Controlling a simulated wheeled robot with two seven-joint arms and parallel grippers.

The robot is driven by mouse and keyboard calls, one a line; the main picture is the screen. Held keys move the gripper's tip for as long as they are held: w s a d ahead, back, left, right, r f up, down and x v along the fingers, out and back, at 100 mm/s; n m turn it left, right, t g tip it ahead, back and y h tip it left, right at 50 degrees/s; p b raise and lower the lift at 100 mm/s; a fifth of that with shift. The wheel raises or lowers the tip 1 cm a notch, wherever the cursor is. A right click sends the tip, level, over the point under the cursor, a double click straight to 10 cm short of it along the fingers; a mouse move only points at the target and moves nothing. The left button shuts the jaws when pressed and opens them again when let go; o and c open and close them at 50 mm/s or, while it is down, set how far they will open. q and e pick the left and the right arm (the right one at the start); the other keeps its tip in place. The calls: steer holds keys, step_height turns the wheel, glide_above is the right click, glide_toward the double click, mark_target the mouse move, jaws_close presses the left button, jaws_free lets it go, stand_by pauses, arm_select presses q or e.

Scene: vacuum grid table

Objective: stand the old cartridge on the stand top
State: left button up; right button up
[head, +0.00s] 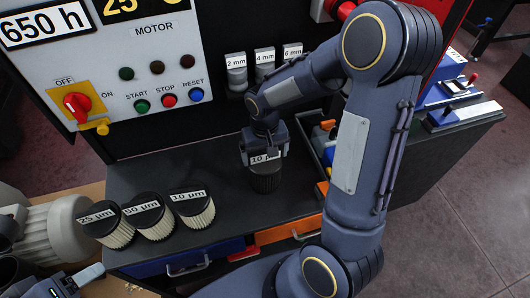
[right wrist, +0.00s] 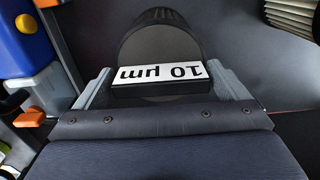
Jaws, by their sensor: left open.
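The old cartridge (head: 265,179), dark with a black body and a "10 µm" label, is upright at the stand top (head: 225,225); I cannot tell whether its base touches. My right gripper (head: 263,156) is above it, its fingers against both ends of the label block. In the right wrist view the cartridge (right wrist: 160,32) shows between the fingers (right wrist: 159,85). Its lower part is hidden there. My left gripper (head: 80,281) is open and empty at the bottom left, away from it.
Pale pleated cartridges labelled 25 µm (head: 107,220), 50 µm (head: 149,216) and 10 µm (head: 192,206) stand in a row to the left. A pale housing (head: 50,230) lies at the far left. The motor panel (head: 125,60) rises behind. The stand's front middle is clear.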

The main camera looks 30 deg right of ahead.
steer(key=shift+o, duration=0.2)
step_height(320, 180, up, 11)
steer(key=s+a+r+t+y, duration=0.2)
steer(key=s, duration=0.6)
steer(key=s+a+r+n+t+y, duration=0.1)
steer(key=s+a+t, duration=0.1)
steer(key=s, duration=0.7)
steer(key=shift+a+r+t+y, duration=0.35)
steer(key=shift+t+y, duration=0.05)
steer(key=shift+t, duration=0.4)
